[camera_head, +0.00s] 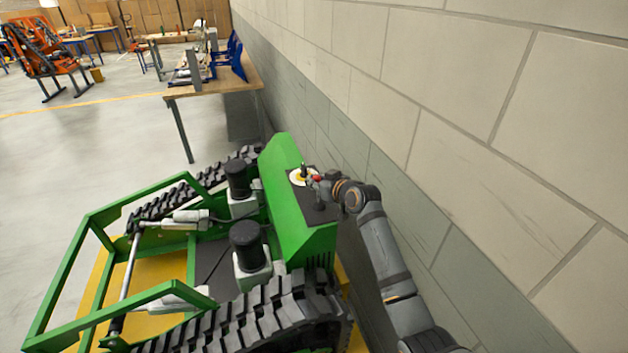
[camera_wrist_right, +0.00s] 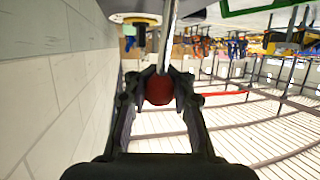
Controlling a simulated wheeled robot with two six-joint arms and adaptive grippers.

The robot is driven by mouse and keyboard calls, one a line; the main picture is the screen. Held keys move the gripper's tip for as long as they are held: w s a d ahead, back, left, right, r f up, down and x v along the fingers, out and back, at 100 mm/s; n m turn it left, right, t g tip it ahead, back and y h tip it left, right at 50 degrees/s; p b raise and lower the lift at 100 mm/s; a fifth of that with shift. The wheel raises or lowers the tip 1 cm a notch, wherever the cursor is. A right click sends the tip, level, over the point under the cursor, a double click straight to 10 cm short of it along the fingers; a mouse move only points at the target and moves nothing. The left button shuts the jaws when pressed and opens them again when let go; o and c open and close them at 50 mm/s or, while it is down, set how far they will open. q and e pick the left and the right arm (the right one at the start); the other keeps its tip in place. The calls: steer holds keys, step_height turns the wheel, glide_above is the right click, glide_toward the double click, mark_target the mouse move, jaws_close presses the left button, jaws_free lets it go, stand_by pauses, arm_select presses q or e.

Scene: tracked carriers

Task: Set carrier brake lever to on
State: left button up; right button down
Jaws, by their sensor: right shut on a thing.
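The green tracked carrier (camera_head: 285,215) stands beside the wall, with a dark control panel (camera_head: 322,200) on its top. A brake lever with a red knob (camera_head: 317,178) rises from this panel. In the wrist view the red knob (camera_wrist_right: 159,90) sits between the fingers of my right gripper (camera_wrist_right: 158,84), and the lever's metal rod (camera_wrist_right: 169,38) runs up from it. My right gripper (camera_head: 322,181) is shut on the knob, and its fingers partly hide it in the head view. I cannot read any on or off marking. My left gripper is out of view.
A yellow and white disc with a black switch (camera_head: 301,178) is close to the knob. A short dark stick (camera_head: 319,204) stands nearer on the panel. The block wall (camera_head: 450,140) runs close along my right arm. A workbench (camera_head: 215,90) stands beyond the carrier.

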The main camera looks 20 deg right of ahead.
steer(key=shift+d+f, duration=0.1)
stand_by(0.6)
steer(key=c, duration=1.1)
jaws_free()
steer(key=shift+w+d+f, duration=0.1)
steer(key=shift+d, duration=0.1)
steer(key=shift+a, duration=0.1)
steer(key=v, duration=1.2)
